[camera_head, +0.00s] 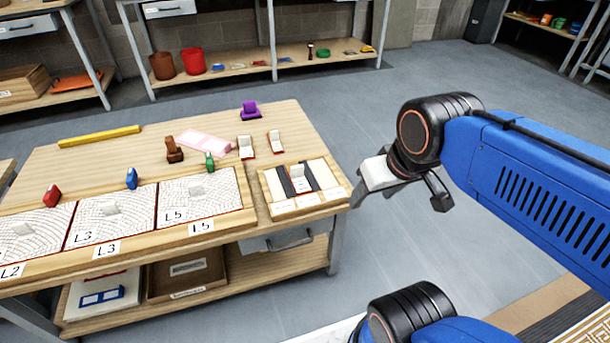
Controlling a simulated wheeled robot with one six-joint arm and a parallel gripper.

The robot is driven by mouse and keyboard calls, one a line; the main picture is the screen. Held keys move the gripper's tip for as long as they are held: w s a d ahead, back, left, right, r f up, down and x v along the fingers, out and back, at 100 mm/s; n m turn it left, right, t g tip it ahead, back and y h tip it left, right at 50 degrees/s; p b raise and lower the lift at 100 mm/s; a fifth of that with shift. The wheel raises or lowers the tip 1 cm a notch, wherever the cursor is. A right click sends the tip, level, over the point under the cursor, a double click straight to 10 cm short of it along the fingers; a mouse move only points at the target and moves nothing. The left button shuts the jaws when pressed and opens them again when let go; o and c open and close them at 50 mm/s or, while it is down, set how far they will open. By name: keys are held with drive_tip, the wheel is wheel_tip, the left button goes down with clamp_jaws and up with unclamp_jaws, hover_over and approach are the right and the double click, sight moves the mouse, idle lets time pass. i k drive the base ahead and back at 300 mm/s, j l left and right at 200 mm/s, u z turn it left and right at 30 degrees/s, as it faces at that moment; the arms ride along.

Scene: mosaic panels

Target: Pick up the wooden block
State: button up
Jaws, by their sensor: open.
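A brown wooden block (174,149) with a knob-like top stands on the workbench (90,160), behind the panel marked L5 and left of a pink sheet. My gripper (402,200) is beyond the right edge of the bench, over the grey floor. It is open, with nothing seen between its fingers. It is well apart from the wooden block.
A purple block (250,110), green piece (210,161), blue piece (131,178), red piece (52,196) and two white-and-red pieces stand on the bench. A yellow bar (99,135) lies at the back left. A slotted tray (335,199) is at the right edge.

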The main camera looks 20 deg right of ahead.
sight(174, 154)
drive_tip(key=i+j, duration=0.15)
drive_tip(key=j, duration=0.25)
drive_tip(key=i+j, duration=0.2)
drive_tip(key=j, duration=0.2)
drive_tip(key=i+j, duration=0.15)
drive_tip(key=j, duration=0.25)
drive_tip(key=i+j, duration=0.2)
drive_tip(key=j, duration=0.2)
drive_tip(key=i+j, duration=0.15)
drive_tip(key=j, duration=0.25)
